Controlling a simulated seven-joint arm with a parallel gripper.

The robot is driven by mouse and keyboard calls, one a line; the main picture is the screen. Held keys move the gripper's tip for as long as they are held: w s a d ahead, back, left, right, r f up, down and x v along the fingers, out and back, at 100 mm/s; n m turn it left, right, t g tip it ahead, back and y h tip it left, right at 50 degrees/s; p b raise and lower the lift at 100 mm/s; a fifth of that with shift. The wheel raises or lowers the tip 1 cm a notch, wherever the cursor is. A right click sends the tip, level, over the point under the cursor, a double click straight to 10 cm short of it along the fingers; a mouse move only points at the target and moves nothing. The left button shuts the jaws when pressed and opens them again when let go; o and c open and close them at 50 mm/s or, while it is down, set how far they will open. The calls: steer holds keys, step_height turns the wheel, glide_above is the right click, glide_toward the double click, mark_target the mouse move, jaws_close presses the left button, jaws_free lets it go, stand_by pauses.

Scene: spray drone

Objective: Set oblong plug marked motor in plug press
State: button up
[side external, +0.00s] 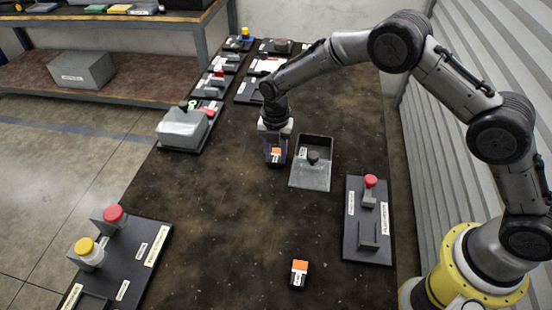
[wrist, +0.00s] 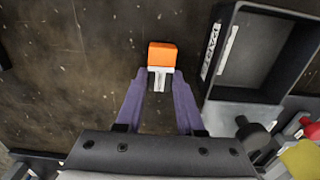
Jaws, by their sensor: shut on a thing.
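My gripper (side external: 276,158) is shut on an orange-topped plug with a white label (side external: 276,151), just left of an open box. In the wrist view the plug's orange end (wrist: 162,54) sticks out past the two purple fingers (wrist: 160,82), which close on its pale labelled part. The label's print is too small to read for sure. A second orange and black plug (side external: 299,274) with a white label lies on the table near the front. A dark board with a red-knobbed post and an upright grey plate (side external: 368,235) stands at the right; its labels are unreadable, so I cannot tell whether it is the press.
The labelled dark box (side external: 327,140) has a grey lid with a black knob (side external: 313,158) over part of it; its inside looks empty in the wrist view (wrist: 262,55). A board with red and yellow buttons (side external: 140,255) is front left. Several devices (side external: 184,128) line the far left. The table's middle is clear.

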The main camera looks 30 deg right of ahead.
jaws_close()
